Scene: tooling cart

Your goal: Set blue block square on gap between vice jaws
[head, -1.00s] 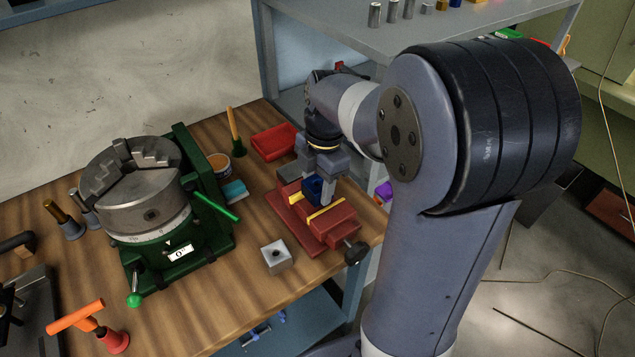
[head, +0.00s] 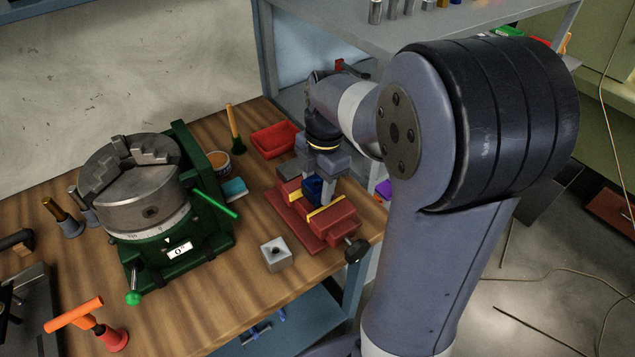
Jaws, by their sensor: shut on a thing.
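The red vice (head: 340,231) stands on the wooden bench, with yellow-topped jaws and a gap between them. The blue block (head: 312,187) is between the fingers of my gripper (head: 316,188), at the gap between the jaws. My gripper points down from above and is shut on the block. The fingers hide part of the block. I cannot tell whether the block touches the jaws or is square to them.
A green rotary table with a grey chuck (head: 140,200) stands left of the vice. A grey drilled block (head: 276,254) sits in front of the vice. A red tray (head: 275,139) is behind it. A grey shelf (head: 420,40) rises at the back.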

